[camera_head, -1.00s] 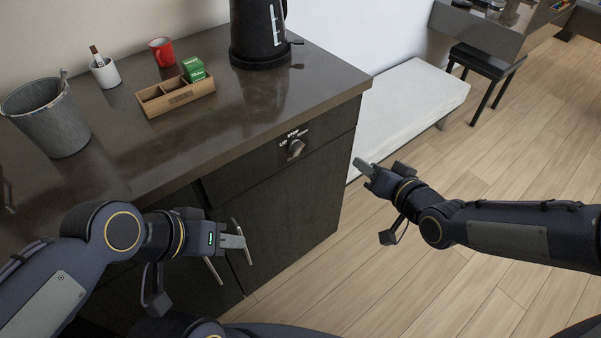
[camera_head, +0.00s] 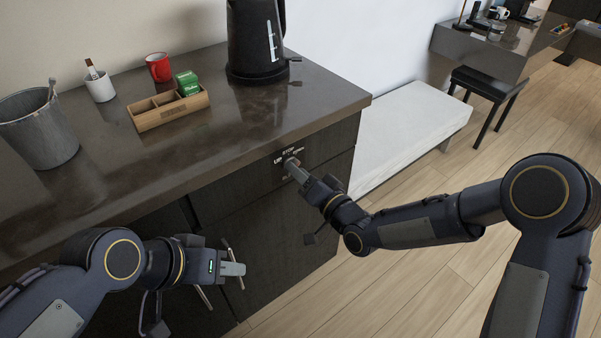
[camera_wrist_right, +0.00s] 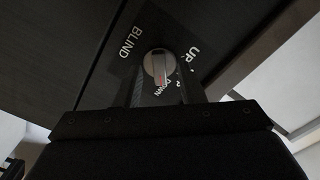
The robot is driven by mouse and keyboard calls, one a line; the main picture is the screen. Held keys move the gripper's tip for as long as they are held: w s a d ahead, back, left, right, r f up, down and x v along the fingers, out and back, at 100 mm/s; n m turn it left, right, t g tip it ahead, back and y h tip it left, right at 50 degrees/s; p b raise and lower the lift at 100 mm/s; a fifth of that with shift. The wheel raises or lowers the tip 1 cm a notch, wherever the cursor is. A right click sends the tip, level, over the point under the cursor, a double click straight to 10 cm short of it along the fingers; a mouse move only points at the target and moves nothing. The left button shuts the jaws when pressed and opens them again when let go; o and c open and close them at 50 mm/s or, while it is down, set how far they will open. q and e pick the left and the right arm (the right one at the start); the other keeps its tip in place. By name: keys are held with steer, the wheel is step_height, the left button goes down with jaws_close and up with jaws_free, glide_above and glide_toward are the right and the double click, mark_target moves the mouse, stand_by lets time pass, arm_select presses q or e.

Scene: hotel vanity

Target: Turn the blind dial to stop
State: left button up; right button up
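The blind dial (camera_head: 291,162) is on the dark cabinet front, just under the countertop edge, with white lettering including STOP above it. In the right wrist view the round grey dial (camera_wrist_right: 158,66) has a raised grip bar with a red mark, which lies towards the DOWN lettering; BLIND and UP also show. My right gripper (camera_head: 297,170) is at the dial. In the wrist view its fingers (camera_wrist_right: 160,85) are apart, one on each side of the dial; contact cannot be told. My left gripper (camera_head: 236,269) is low in front of the cabinet handles, and its finger gap is not clear.
The countertop (camera_head: 110,190) holds a black kettle (camera_head: 255,45), a wooden box (camera_head: 168,110), a red mug (camera_head: 159,67), a white cup (camera_head: 100,87) and a grey bucket (camera_head: 40,135). A white bench (camera_head: 410,130) stands right of the cabinet. The floor is clear.

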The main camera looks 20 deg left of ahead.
steer(key=shift+a, duration=0.1)
jaws_close()
steer(key=shift+n+b, duration=5)
steer(key=shift+b, duration=2.15)
jaws_free()
